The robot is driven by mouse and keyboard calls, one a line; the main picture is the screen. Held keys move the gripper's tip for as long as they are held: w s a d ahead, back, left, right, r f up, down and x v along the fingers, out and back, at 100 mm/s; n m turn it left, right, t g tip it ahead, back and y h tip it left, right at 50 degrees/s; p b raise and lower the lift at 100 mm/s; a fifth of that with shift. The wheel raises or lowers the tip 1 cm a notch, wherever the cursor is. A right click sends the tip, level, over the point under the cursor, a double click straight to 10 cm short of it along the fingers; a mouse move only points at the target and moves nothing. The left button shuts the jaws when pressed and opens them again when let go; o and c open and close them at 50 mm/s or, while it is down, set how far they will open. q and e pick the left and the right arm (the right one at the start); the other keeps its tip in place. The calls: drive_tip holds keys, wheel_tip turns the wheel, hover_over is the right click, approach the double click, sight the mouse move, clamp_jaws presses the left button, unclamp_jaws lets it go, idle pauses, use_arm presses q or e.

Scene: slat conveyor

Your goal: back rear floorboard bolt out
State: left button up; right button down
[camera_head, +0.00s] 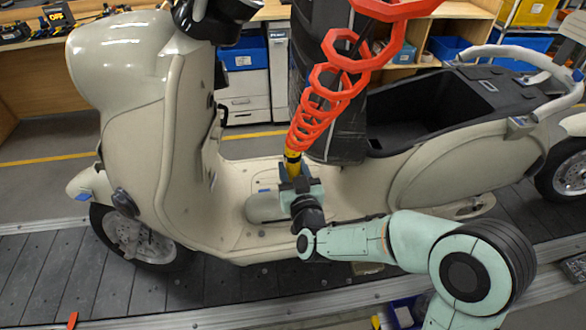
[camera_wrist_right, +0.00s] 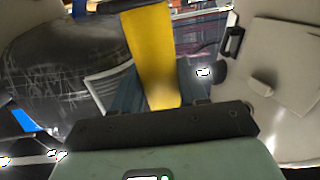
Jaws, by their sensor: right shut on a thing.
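The cream scooter (camera_head: 180,140) stands side-on on the conveyor, with its flat floorboard (camera_head: 236,180) between leg shield and rear body. My right gripper (camera_head: 295,182) is shut on a yellow tool (camera_head: 292,161) hanging from a red coiled hose (camera_head: 345,70). It is low above the rear part of the floorboard. In the right wrist view the yellow tool (camera_wrist_right: 150,55) stands between the two fingers. The tool's working end is hidden behind the gripper. I cannot make out the rear floorboard bolt or whether the tool touches anything. My left gripper is not in view.
The dark slat conveyor (camera_head: 50,280) runs under the scooter. The open black seat well (camera_head: 415,115) lies to the right of the hose. A workbench with tools (camera_head: 85,25), a white drawer unit (camera_head: 245,85) and shelves with bins (camera_head: 530,12) stand behind.

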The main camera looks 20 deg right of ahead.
wheel_tip(320, 180, down, 6)
drive_tip(key=b, duration=0.3)
drive_tip(key=shift+d, duration=0.1)
drive_tip(key=shift+f+b, duration=0.9)
drive_tip(key=shift+b, duration=0.1)
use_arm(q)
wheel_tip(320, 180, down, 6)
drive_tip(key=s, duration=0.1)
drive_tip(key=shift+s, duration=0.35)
use_arm(e)
drive_tip(key=shift+f, duration=0.15)
use_arm(q)
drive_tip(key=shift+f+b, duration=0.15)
drive_tip(key=shift+b, duration=0.3)
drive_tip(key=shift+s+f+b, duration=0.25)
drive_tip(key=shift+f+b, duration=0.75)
use_arm(e)
drive_tip(key=shift+f, duration=0.85)
